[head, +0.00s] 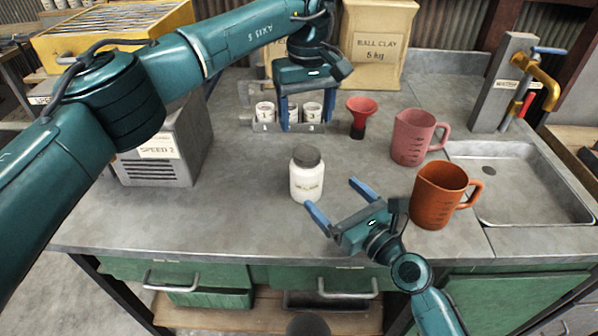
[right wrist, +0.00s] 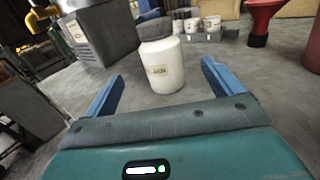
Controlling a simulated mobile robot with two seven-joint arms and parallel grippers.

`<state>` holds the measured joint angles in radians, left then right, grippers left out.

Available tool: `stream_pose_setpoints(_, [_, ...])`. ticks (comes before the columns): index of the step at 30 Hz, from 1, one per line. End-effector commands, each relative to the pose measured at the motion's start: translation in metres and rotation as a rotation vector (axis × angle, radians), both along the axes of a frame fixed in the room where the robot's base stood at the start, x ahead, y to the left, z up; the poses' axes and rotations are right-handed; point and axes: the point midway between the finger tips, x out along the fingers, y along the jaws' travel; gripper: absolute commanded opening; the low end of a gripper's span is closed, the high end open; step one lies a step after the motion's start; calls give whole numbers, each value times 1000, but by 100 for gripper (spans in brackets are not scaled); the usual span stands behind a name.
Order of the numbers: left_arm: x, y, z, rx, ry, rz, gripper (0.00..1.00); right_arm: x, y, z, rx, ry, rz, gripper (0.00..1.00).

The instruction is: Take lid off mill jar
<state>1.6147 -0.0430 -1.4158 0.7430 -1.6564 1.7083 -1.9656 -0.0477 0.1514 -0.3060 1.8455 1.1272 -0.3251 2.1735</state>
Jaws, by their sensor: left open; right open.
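The mill jar (head: 307,182) is a white jar with a label, upright on the grey bench. Its dark grey lid (head: 307,156) sits on top. In the right wrist view the jar (right wrist: 162,68) stands just beyond the fingertips, with the lid (right wrist: 154,29) on it. My right gripper (head: 337,194) is open and empty, low over the bench to the right and front of the jar, its fingers pointing towards it. My left gripper (head: 303,128) is open at the back, above and behind the jar, in front of the small cups.
Small white cups (head: 265,111) stand in a grey rack behind the jar. A red funnel (head: 361,112), a pink jug (head: 414,138) and an orange jug (head: 437,196) stand to the right, before the sink (head: 520,190). A grey machine (head: 165,150) stands left. The bench left of the jar is clear.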

Motion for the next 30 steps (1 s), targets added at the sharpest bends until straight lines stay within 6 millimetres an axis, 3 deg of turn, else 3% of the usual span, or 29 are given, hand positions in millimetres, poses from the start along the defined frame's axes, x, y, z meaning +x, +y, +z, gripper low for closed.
stream_pose_setpoints(18, [0, -1, 0, -2, 0, 0, 69, 87, 62, 1, -3, -3, 2, 91])
stream_pose_setpoints(30, [0, -1, 0, -2, 0, 0, 69, 104, 73, 0, -1, -1, 0, 91])
